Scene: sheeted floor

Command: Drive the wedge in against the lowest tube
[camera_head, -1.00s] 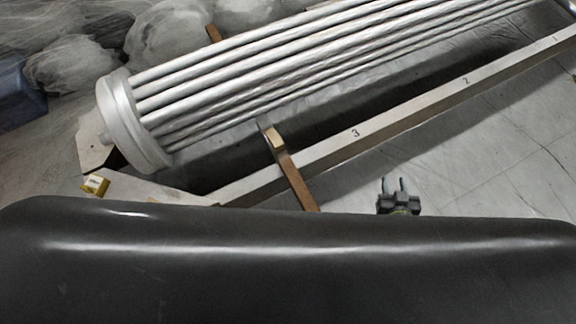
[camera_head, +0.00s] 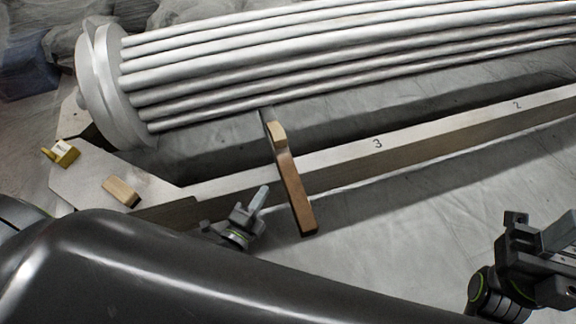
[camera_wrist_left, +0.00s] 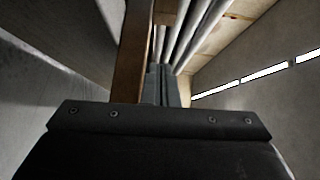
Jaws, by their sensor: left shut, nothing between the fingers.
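The tube bundle (camera_head: 330,62) runs from the round end plate (camera_head: 103,85) toward the upper right. A brown wooden bar (camera_head: 297,200) lies across the rail, its far end near the lowest tube (camera_head: 215,117). A small pale block, seemingly the wedge (camera_head: 278,134), sits near the bar's far end; contact with the tube cannot be told. My left gripper (camera_head: 261,194) is shut and empty, left of the bar in the head view. Its shut fingers (camera_wrist_left: 164,84) show beside the bar (camera_wrist_left: 133,50) in the wrist view. My right gripper (camera_head: 550,232) is at the right edge; its opening is unclear.
The numbered rail (camera_head: 400,142) runs below the bundle. A loose pale wooden block (camera_head: 121,191) and a yellow object (camera_head: 64,152) lie at the frame's left end. Wrapped shapes and a blue object (camera_head: 22,72) stand at upper left. Sheeted floor (camera_head: 420,210) lies clear between the grippers.

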